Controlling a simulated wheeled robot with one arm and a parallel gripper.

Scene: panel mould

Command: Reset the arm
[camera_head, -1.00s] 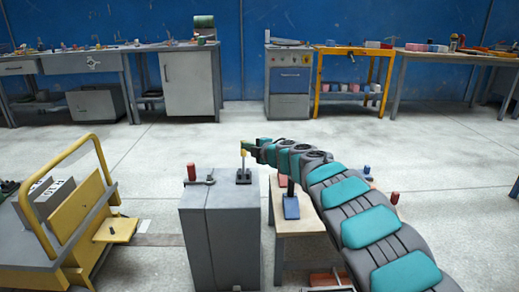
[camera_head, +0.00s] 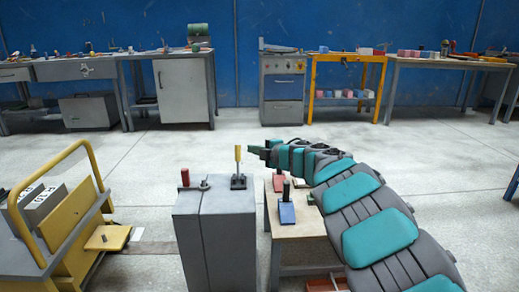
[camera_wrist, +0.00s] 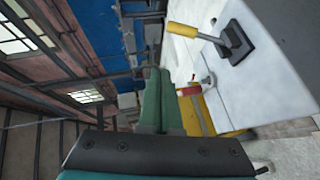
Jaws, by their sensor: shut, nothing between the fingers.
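My arm reaches in from the right of the head view. My gripper (camera_head: 254,150) is shut and empty, just right of a yellow-handled lever (camera_head: 238,158), with a small gap between them. The lever stands upright on a black base on top of the grey two-part mould (camera_head: 215,228). In the wrist view the green fingers of my gripper (camera_wrist: 158,75) are together, and the lever (camera_wrist: 205,36) shows to their upper right on the pale mould top. A red-handled clamp (camera_head: 185,178) sits at the mould's left side; its red handle (camera_wrist: 189,91) also shows in the wrist view.
A small wooden table (camera_head: 300,224) with a blue-based black lever (camera_head: 287,208) stands right of the mould, partly under my arm. A yellow cart (camera_head: 68,235) stands at the left. Workbenches (camera_head: 80,68) line the blue back wall. The floor between is clear.

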